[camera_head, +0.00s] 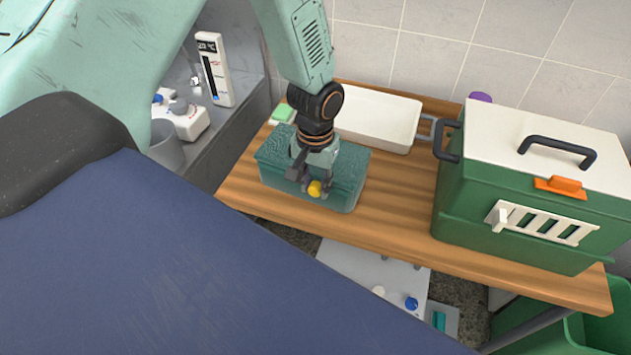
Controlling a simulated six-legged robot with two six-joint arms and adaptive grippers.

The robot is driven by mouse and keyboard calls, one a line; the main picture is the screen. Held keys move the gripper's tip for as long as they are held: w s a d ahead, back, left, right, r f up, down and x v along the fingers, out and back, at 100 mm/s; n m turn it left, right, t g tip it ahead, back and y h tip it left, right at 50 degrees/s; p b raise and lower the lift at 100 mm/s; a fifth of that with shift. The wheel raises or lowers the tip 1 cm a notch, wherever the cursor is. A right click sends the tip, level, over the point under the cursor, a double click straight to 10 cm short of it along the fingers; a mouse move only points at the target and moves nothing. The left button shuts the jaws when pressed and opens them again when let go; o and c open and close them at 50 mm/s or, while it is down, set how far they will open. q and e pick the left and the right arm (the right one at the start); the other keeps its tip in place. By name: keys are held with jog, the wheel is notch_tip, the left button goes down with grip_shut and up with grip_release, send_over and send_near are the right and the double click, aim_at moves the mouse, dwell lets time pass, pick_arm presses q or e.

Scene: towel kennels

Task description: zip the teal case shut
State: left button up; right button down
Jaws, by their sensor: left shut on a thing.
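The teal case (345,168) lies on the wooden table (400,215), left of the green box. My left gripper (311,183) reaches down over the case and is shut on a small yellow piece (316,188) at the case's front side, which looks like the zip pull. The gripper hides the middle of the case, and I cannot tell how far the zip is closed. My right gripper is not in view.
A green box with a white lid (480,140) stands at the table's right, its black handle on top. A white tray (372,118) lies behind the case. A small green block (283,113) is at the back left. Bare wood lies between case and box.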

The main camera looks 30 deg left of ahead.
pick_arm(q)
grip_shut()
dwell(0.4)
